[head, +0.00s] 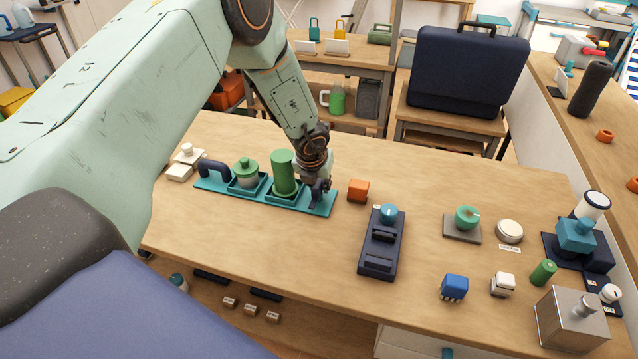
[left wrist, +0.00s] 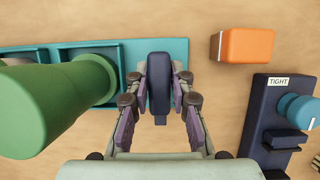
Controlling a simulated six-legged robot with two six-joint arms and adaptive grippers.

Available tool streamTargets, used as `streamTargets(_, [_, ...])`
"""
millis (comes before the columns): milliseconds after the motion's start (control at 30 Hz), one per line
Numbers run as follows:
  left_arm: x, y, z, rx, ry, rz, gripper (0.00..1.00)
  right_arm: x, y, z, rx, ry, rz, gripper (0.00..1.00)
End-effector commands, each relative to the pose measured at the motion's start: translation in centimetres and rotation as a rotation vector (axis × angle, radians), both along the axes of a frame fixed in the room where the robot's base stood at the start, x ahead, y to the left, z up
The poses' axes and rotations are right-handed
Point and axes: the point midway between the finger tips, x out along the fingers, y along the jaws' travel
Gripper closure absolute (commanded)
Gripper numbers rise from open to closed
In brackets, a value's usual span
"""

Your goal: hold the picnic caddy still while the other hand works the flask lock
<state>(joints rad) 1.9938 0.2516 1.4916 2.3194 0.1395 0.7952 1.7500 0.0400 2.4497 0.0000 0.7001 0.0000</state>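The picnic caddy is a long teal tray (head: 213,185) on the table, with a dark navy arched handle (head: 214,169) at its left end. A green-lidded jar (head: 246,172) and a tall green cylinder, likely the flask (head: 284,172), stand in its square holders. The cylinder also shows in the left wrist view (left wrist: 55,105). My left gripper (head: 318,190) is at the caddy's right end. In the left wrist view, its fingers (left wrist: 160,85) close against both sides of a navy upright grip (left wrist: 160,90). I cannot single out the flask lock. My right gripper is not in view.
An orange block (head: 358,190) and a navy panel with a blue knob (head: 381,244) stand just right of the caddy. The panel's label reads TIGHT in the left wrist view. White pieces (head: 180,171) lie left of the caddy. Bare table lies in front of it.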

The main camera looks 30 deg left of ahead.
Motion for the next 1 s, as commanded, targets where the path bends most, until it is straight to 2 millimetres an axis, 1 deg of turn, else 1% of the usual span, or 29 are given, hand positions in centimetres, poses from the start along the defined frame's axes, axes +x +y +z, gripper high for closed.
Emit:
streamTargets(33, [-0.02,0.02,0.01,0.0,0.0,0.0,0.85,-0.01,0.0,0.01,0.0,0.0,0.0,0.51])
streamTargets(200, [0.01,0.02,0.04,0.0,0.0,0.001,0.99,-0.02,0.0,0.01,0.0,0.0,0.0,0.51])
streamTargets(567, [0.05,0.0,0.07,0.0,-0.002,0.0,1.0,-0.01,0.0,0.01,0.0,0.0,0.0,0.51])
streamTargets(600, [0.05,0.0,0.07,0.0,-0.002,0.0,0.78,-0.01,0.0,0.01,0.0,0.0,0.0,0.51])
streamTargets(867, [0.01,0.01,0.04,0.0,-0.001,0.0,0.55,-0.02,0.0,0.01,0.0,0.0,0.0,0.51])
streamTargets(900, [0.0,0.02,0.04,0.0,-0.001,0.0,0.54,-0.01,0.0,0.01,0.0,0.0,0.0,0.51])
streamTargets(1000, [-0.01,0.02,0.03,0.0,0.0,0.0,0.54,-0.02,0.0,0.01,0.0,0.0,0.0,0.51])
